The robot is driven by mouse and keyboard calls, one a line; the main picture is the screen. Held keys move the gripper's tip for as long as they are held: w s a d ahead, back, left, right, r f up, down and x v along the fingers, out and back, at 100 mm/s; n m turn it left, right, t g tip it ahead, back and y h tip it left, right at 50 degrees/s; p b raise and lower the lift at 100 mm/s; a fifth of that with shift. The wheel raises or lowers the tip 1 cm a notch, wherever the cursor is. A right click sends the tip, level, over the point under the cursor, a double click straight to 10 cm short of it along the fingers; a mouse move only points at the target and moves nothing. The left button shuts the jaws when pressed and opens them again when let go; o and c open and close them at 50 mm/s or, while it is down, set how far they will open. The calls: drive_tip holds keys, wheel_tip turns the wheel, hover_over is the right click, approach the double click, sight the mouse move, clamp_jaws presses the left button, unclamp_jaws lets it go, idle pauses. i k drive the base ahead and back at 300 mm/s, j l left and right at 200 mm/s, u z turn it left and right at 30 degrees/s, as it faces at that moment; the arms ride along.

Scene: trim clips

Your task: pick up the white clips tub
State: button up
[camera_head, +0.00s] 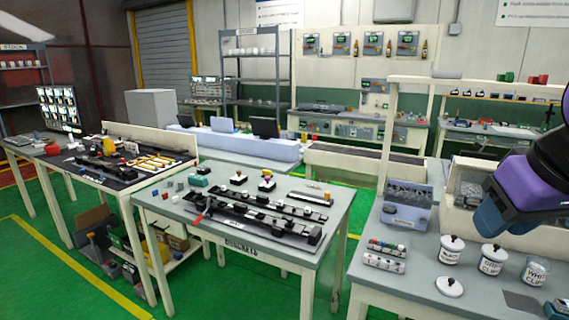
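The white clips tub (535,272) stands on the grey bench at the lower right. It is a small white tub with a dark label that seems to read "WHITE CL…". No black lid knob shows on its top. A loose white lid (449,287) with a black knob lies on the bench to its left and nearer. Part of my purple and blue arm hangs above and behind the tub at the right edge. My gripper's fingers are not in view, so what they hold is hidden.
Two similar lidded tubs stand left of it: a grey-labelled tub (492,261) close by and another tub (452,251) further left. A dark flat patch (521,302) and a dark object (557,310) are in front. A clip rack (385,257) sits at the bench's left.

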sight(535, 269)
drive_tip(key=z, duration=0.95)
